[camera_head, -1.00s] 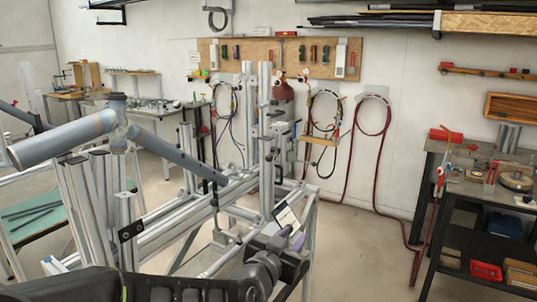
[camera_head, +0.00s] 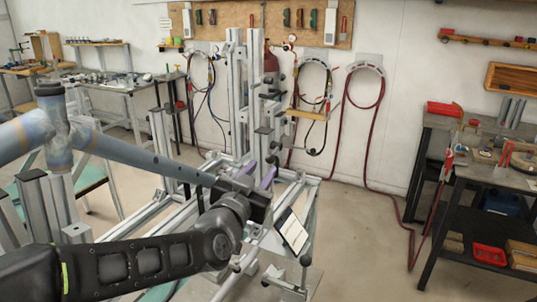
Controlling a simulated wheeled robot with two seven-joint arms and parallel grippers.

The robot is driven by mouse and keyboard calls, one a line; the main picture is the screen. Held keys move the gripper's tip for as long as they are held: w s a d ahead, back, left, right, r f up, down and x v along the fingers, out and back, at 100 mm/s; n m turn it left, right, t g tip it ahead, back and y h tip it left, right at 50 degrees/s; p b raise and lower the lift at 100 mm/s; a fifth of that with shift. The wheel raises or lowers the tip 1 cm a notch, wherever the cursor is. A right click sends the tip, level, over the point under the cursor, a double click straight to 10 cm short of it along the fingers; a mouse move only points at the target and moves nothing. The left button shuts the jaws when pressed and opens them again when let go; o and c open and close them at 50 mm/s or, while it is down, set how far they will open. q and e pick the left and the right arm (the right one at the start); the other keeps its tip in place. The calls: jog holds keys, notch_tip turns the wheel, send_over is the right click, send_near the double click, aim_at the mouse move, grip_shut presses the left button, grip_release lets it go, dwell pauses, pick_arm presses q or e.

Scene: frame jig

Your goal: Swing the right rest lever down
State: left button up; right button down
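The jig is an aluminium-profile frame with upright posts (camera_head: 236,95) and black clamps and knobs. I cannot tell for sure which part is the right rest lever; a black-knobbed rod (camera_head: 305,262) stands at the jig's lower right, and black fittings (camera_head: 264,137) sit on the right-hand post. My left gripper (camera_head: 257,174) is at the near side of the posts, below those fittings. Its two purple fingers point up and away, apart, with nothing visible between them. Whether it touches the jig cannot be told. My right gripper is not in view.
A grey-blue tube (camera_head: 140,157) crosses the left side, ending near my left gripper. A tilted tablet-like panel (camera_head: 292,232) is on the jig's right. A dark workbench (camera_head: 475,185) with red trays stands at the right. The floor between (camera_head: 355,235) is clear.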

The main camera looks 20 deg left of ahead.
aim_at(269, 161)
pick_arm(q)
jog(key=shift+w+d+p, duration=0.15)
jog(key=shift+w+p, duration=0.9)
jog(key=shift+w, duration=2.85)
jog(key=shift+c, duration=0.3)
grip_shut()
